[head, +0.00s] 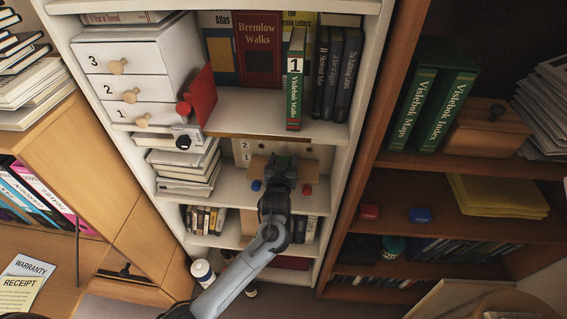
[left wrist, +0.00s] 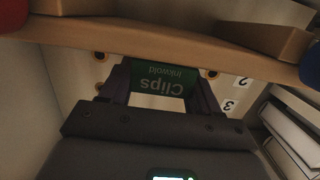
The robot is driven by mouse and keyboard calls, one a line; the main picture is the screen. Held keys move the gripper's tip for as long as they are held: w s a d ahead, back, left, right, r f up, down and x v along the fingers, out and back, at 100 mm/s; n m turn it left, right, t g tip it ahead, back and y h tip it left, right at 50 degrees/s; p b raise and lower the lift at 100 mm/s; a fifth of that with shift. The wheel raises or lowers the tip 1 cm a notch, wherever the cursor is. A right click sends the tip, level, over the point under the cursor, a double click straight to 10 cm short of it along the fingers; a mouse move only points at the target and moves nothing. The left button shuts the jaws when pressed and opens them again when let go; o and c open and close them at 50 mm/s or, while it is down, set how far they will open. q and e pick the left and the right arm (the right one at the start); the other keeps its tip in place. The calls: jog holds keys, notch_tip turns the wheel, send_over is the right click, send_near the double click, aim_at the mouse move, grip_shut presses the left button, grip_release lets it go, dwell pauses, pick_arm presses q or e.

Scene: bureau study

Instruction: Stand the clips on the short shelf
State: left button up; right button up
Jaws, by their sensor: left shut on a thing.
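The clips are a green box with white lettering (left wrist: 155,78), seen upside down in the left wrist view between my fingers. My left gripper (head: 284,163) is shut on the box in front of a numbered back panel (head: 243,152) in the white bookcase. A tan wooden board, seemingly the short shelf (left wrist: 90,38), crosses the wrist view close to the box. In the head view part of the board (head: 258,164) shows beside the gripper, which hides much of it. I cannot tell whether the box touches the board. My right gripper is not in view.
A blue piece (head: 256,185) and a red piece (head: 307,190) flank my gripper. Stacked books (head: 187,170) lie left in the same bay. Above stand numbered drawers (head: 128,90), an open red flap (head: 200,95) and a green book (head: 295,85). A brown bookcase (head: 395,185) stands right.

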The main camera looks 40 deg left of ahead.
pick_arm(q)
jog(key=shift+f, duration=0.35)
jog(key=shift+f, duration=0.1)
jog(key=o, duration=1.1)
jog(key=shift+c, duration=0.2)
